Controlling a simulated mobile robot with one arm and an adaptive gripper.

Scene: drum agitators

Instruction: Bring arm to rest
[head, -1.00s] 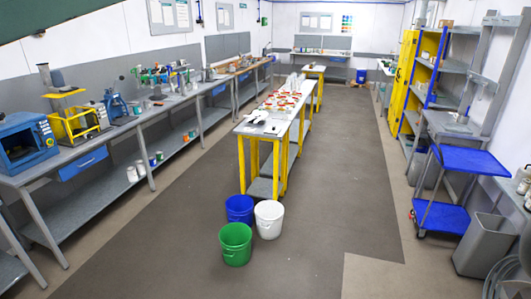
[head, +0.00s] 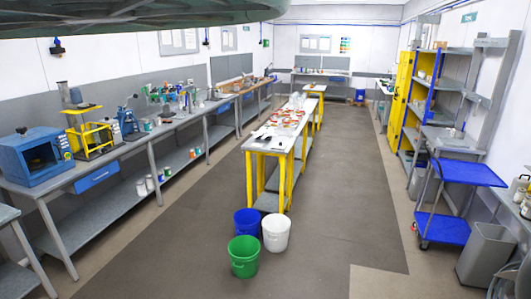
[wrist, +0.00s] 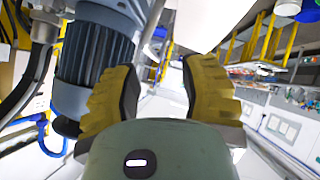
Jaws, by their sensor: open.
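My gripper (wrist: 166,82) shows in the wrist view, with its two yellow ribbed fingers spread apart. It is open and I see nothing between the fingers. The grey-blue finned motor (wrist: 95,58) stands close behind the left finger; I cannot tell whether they touch. In the head view only a dark grey-green part of my arm (head: 150,18) shows, across the top left. The gripper itself is outside the head view.
A long table with yellow legs (head: 270,145) stands mid-room. Blue (head: 247,222), white (head: 276,233) and green (head: 244,257) buckets stand before it. A blue cart (head: 466,173) is at right, a workbench (head: 170,142) along the left.

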